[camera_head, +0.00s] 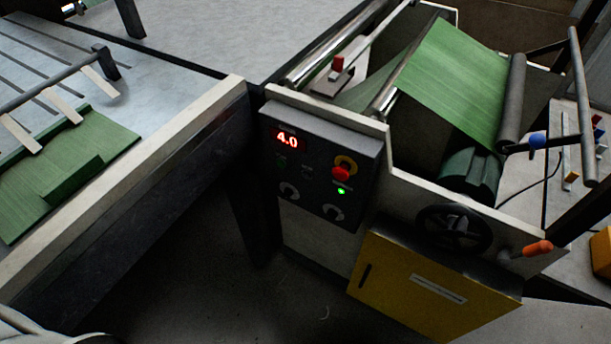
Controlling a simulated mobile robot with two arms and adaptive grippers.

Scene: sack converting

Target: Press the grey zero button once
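The dark control panel (318,160) is on the front of the machine, near the middle of the view. Its red display (287,140) reads 4.0. Below the display are two small dark round spots that look like buttons. The left one looks greenish (281,161), and the right one looks grey (307,172). They are dim, and I cannot read any label, so I cannot tell for sure which is the zero button. Neither of my grippers is in view, and nothing covers the panel.
A red mushroom button (342,173) on a yellow collar, a lit green lamp (341,191) and two knobs (289,191) share the panel. Below right are a yellow box (430,285), a black handwheel (454,229) and an orange handle (538,248). A table (190,135) stands left; floor shows before the panel.

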